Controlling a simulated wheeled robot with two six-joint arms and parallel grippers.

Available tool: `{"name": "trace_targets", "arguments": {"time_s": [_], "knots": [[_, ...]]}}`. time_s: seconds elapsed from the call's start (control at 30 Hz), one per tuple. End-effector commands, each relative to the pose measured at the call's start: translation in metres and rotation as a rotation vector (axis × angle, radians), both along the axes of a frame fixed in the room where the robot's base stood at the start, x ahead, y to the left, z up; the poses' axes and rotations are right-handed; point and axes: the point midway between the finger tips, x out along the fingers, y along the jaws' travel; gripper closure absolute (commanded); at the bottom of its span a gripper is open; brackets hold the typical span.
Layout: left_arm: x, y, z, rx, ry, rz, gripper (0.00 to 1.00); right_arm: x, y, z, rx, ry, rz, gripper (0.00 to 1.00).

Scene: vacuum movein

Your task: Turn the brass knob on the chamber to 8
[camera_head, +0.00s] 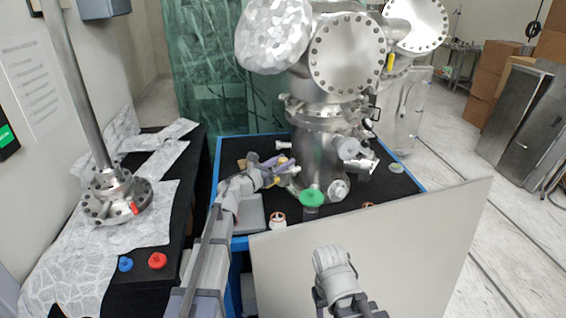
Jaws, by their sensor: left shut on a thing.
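The steel vacuum chamber (318,150) stands upright on the black-topped bench, with large bolted flanges above. My left gripper (284,166) is at the left side of the chamber's lower body. It is shut on a small yellowish piece (283,160) there, which looks like the brass knob. The fingers cover most of it, and no scale or number can be read at this size. Part of my right arm (335,275) shows at the bottom centre, in front of a pale panel.
A green-topped part (312,198) and a small white and orange part (278,219) stand at the bench front. A pale panel (400,245) blocks the front right. Red (157,260) and blue (125,264) knobs and a flanged post (112,200) are on the left table.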

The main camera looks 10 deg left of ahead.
Motion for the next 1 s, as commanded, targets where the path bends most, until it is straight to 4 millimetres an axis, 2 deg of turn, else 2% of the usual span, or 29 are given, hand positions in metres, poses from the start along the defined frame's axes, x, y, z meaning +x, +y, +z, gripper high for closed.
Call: {"name": "trace_targets", "arguments": {"time_s": [0.17,1.0], "knots": [[0.0059,0.0031,-0.0001,0.000,0.000,-0.165,1.00,0.0000,0.0000,0.0000,0.000,0.000,0.000,0.50],[0.0056,0.0007,0.0000,0.000,0.000,-0.914,1.00,0.0000,0.0000,0.0000,0.000,0.000,0.000,0.50]]}}
